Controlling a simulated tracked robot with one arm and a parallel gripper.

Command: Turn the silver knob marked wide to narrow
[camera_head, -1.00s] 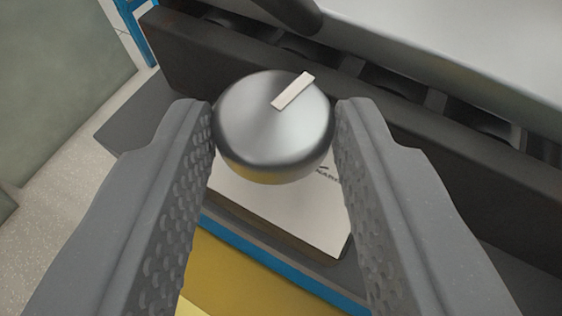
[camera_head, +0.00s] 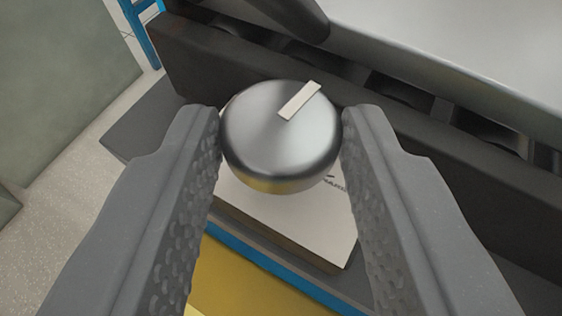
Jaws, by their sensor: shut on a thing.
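The silver knob (camera_head: 268,145) is in the middle of the head camera view, round and metallic, with a pale pointer bar (camera_head: 300,101) on its top aimed toward the upper right. It sits over a white label plate (camera_head: 290,222); small dark lettering shows at the plate's right edge, partly hidden by my finger and too small to read surely. My gripper (camera_head: 281,135) has one ridged grey finger on each side of the knob, and it is shut on the knob. The rest of the plate's markings are hidden behind the knob.
A dark rail (camera_head: 400,165) runs diagonally behind the knob, with rollers and a large grey metal surface (camera_head: 450,50) beyond it. A blue edge and a yellow panel (camera_head: 240,280) lie below the plate. Speckled floor (camera_head: 60,200) and a blue frame post (camera_head: 143,35) show at left.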

